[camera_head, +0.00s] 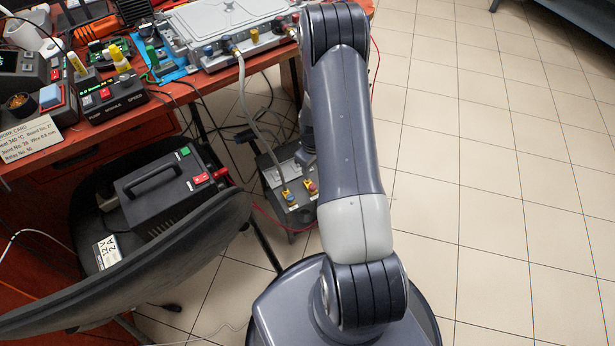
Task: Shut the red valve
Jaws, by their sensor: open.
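A small red-and-yellow fitting (312,187), likely the red valve, sits on top of a dark floor unit (275,180) below the table edge. A blue-and-yellow fitting (288,196) is beside it on the left. I cannot tell from here whether the red one is open or shut. A grey hose (246,105) runs from the grey plate (225,25) on the table down to the unit, ending near the blue fitting. My arm rises just right of the unit and hides part of it.
A dark chair (190,255) holding a black power box (165,190) stands left of the unit. The red table (100,140) carries electronics and tools. Thin cables hang around the unit. The tiled floor (480,190) on the right is clear.

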